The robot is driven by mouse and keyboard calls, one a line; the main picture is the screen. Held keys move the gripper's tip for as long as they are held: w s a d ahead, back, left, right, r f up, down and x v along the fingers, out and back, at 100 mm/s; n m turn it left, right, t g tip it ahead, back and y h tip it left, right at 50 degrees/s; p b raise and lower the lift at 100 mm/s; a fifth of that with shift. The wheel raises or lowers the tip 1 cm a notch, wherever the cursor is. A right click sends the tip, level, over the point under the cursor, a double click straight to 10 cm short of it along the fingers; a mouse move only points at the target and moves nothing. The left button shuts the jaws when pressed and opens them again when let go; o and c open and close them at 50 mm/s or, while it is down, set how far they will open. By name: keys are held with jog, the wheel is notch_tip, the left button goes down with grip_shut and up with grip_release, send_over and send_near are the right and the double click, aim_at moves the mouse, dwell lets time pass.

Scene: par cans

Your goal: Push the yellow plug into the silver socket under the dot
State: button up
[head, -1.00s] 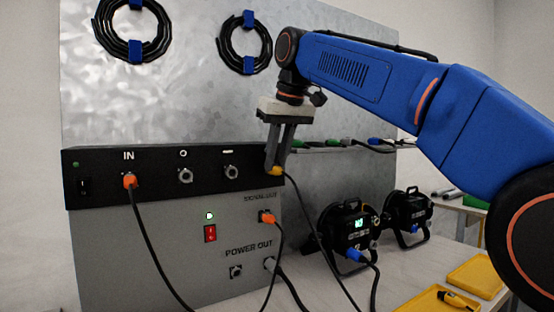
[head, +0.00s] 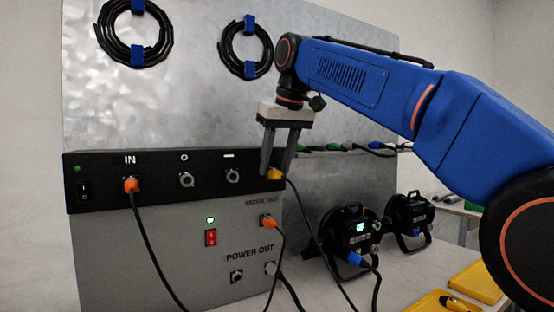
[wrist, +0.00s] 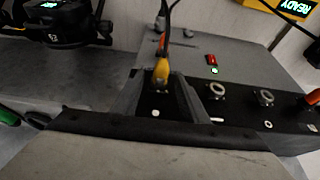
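The yellow plug (head: 275,174) is at the right end of the black panel, with its dark cable hanging down. In the wrist view the yellow plug (wrist: 161,73) stands at the socket place above the white dot (wrist: 155,113), in line with the other sockets. It covers the silver socket there, so how deep it sits cannot be seen. My gripper (head: 276,172) is around the plug. Its fingers stand apart, and in the wrist view (wrist: 162,88) gaps show on both sides of the plug.
Two bare silver sockets (head: 186,180) (head: 232,176) sit left of the plug under a ring and a dash. An orange plug (head: 131,185) is under IN. Another orange plug (head: 267,221) is lower on the grey box. Black lamps (head: 347,232) and yellow trays (head: 476,281) stand right.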

jog(key=v, duration=1.2)
jog(key=shift+d, duration=0.1)
